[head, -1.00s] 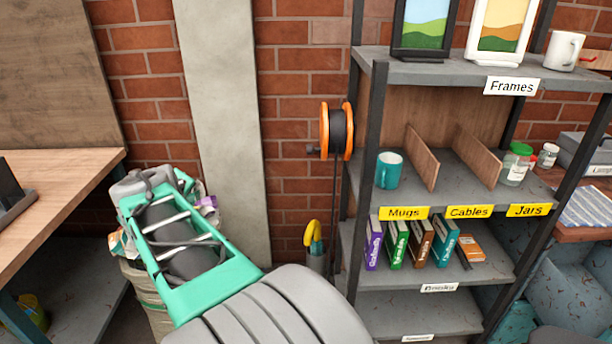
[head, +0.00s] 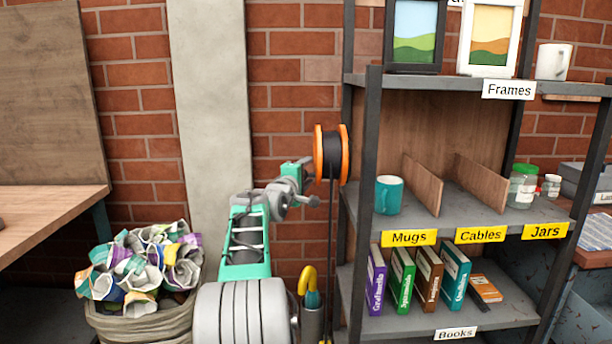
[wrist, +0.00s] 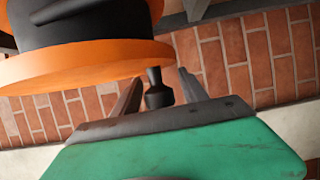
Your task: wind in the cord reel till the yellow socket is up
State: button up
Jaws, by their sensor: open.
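The cord reel (head: 333,153), with orange flanges and a dark drum, is mounted beside the shelf's left post; it fills the upper left of the wrist view (wrist: 85,65). A dark cord (head: 330,245) hangs from it. A small yellow bit (head: 325,342) shows by the cord at the bottom edge; I cannot tell if it is the socket. My gripper (head: 307,182) is at the reel's left side. In the wrist view my gripper (wrist: 158,84) is open, its dark fingers on either side of the reel's dark crank knob (wrist: 157,92). I cannot tell whether they touch it.
The shelf unit (head: 372,190) stands close right of the reel, with a teal mug (head: 389,195) near its left edge. A stand (head: 312,322) with a yellow-handled umbrella (head: 307,280) is below my gripper. A full waste bin (head: 145,325) stands at left.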

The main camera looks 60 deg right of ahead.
jog(key=shift+c, duration=0.3)
grip_shut()
dwell(0.3)
dwell(0.8)
